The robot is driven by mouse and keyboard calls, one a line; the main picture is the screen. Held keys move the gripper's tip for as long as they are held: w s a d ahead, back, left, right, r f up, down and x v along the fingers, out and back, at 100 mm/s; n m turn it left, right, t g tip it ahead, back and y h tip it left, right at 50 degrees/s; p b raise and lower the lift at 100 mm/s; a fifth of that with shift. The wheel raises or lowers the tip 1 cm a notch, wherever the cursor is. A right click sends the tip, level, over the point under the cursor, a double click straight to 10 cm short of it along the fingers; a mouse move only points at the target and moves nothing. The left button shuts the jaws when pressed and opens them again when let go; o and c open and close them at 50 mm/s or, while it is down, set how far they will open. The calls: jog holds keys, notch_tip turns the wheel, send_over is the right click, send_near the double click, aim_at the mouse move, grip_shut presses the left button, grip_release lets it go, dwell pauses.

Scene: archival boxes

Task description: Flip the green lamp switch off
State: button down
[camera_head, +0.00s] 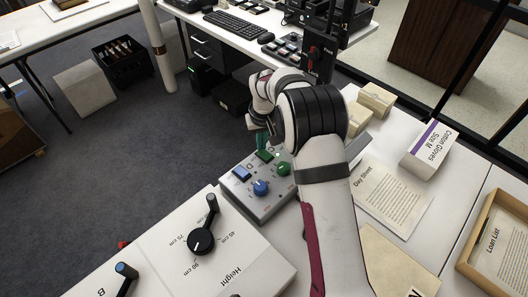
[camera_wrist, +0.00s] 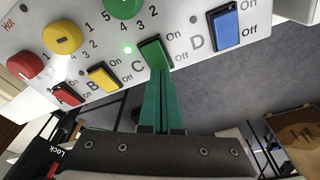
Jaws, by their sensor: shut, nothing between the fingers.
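The green switch (camera_wrist: 153,50) sits on the sloped panel between the letters C and D, with On printed at its upper end and Off lower down. A small green lamp (camera_wrist: 127,49) beside it is lit. My gripper (camera_wrist: 160,76) is shut and empty, its teal fingertips at the lower, Off end of the green switch. They look to be touching it or very close; I cannot tell which. In the head view the green switch (camera_head: 265,156) shows on the grey control box (camera_head: 262,207), just below my gripper (camera_head: 262,145), which is partly hidden by my arm.
The blue switch (camera_wrist: 225,27) is right of the green one, and the yellow switch (camera_wrist: 103,77) and red switch (camera_wrist: 67,95) are left. Green (camera_wrist: 122,6), yellow (camera_wrist: 62,39) and red (camera_wrist: 25,66) knobs lie above. A Height panel (camera_head: 225,255) with a black lever stands nearby.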

jog(key=shift+f, duration=0.5)
jog(key=shift+r, duration=3.55)
jog(key=s+d+r+m, duration=0.2)
jog(key=s+r, duration=0.2)
jog(key=s, duration=0.4)
jog(key=s+d+r+m+g, duration=0.1)
jog(key=s+d+r+m, duration=0.15)
jog(key=s, duration=0.65)
jog(key=s+d+r+m, duration=0.1)
jog(key=s+d+r, duration=0.2)
jog(key=s+r, duration=0.35)
jog(key=s+f+m+g+y, duration=0.1)
jog(key=s+f+m, duration=0.2)
jog(key=s, duration=1.2)
jog(key=shift+f, duration=0.8)
